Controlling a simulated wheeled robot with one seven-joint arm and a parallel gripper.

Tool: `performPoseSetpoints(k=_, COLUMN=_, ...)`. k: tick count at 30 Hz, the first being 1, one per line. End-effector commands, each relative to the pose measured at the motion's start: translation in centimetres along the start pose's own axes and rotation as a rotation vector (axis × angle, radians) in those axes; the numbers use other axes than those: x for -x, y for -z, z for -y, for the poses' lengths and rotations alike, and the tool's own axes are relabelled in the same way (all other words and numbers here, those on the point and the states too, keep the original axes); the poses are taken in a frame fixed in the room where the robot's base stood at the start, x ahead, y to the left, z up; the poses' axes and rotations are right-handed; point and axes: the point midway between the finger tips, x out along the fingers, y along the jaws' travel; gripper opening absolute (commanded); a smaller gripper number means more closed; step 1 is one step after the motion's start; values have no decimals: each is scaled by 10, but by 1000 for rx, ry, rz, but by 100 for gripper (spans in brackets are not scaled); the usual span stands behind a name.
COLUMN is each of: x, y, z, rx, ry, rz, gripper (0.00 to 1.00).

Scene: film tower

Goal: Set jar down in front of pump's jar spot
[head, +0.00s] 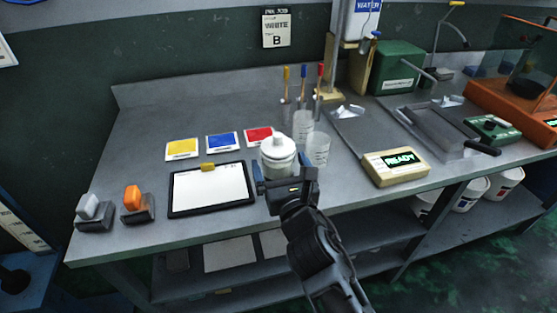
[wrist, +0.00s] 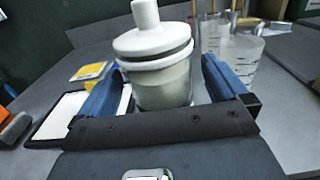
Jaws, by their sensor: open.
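A white lidded jar (head: 279,155) with a knob on top stands upright, apparently on the grey bench near its front edge, right of the clipboard. It fills the middle of the wrist view (wrist: 160,85). My gripper (head: 283,177) is open, with its blue fingers (wrist: 160,92) on either side of the jar and visible gaps between them and its wall. The jar's base is hidden by my gripper. A green box (head: 398,68), possibly the pump, stands at the back right. I cannot make out a marked jar spot.
Clear beakers (head: 316,148) stand close right of the jar. A READY device (head: 396,166) sits farther right. A clipboard (head: 212,189) and yellow, blue and red cards (head: 222,141) lie left. A grey tray (head: 440,130) lies right. The bench's back left is bare.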

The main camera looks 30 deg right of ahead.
Motion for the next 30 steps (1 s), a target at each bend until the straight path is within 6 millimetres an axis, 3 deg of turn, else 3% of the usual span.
performPoseSetpoints(k=6, x=47, y=2, z=-2, rx=0, ry=-4, rz=-2, gripper=100)
performPoseSetpoints(k=12, x=81, y=2, z=0, rx=1, ry=-2, rz=-2, gripper=100)
performPoseSetpoints(k=18, x=97, y=1, z=0, rx=1, ry=-1, rz=-1, gripper=100)
performPoseSetpoints(k=30, x=106, y=3, z=-1, rx=-52, ry=-9, rz=-9, gripper=100)
